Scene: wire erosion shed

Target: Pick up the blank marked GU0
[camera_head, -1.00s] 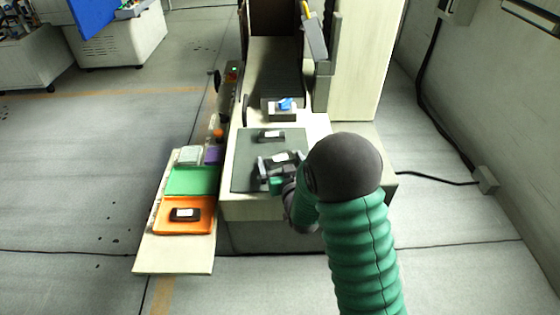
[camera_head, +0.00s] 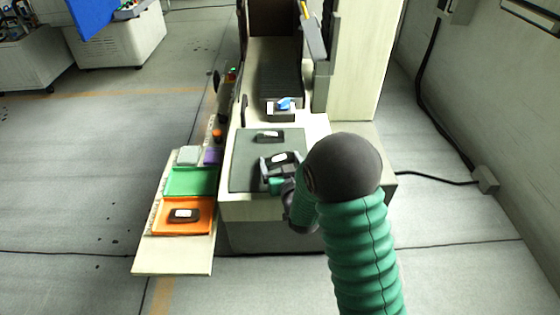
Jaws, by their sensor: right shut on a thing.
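A dark blank with a white label (camera_head: 281,158) sits between the fingers of my right gripper (camera_head: 279,164), over the grey-green mat (camera_head: 250,180). The gripper is shut on it, and whether the blank touches the mat I cannot tell. A second dark labelled blank (camera_head: 270,136) lies on the mat just behind. A third dark labelled blank (camera_head: 184,215) lies in the orange tray (camera_head: 165,228) on the left shelf. The label markings are too small to read, so I cannot tell which is GU0. My left gripper is not in view.
A green tray (camera_head: 190,181), a grey block (camera_head: 188,155) and a purple block (camera_head: 212,156) stand on the side shelf (camera_head: 172,260). A small block with a blue top (camera_head: 283,104) stands behind the mat. The cream machine column (camera_head: 355,70) rises at the right.

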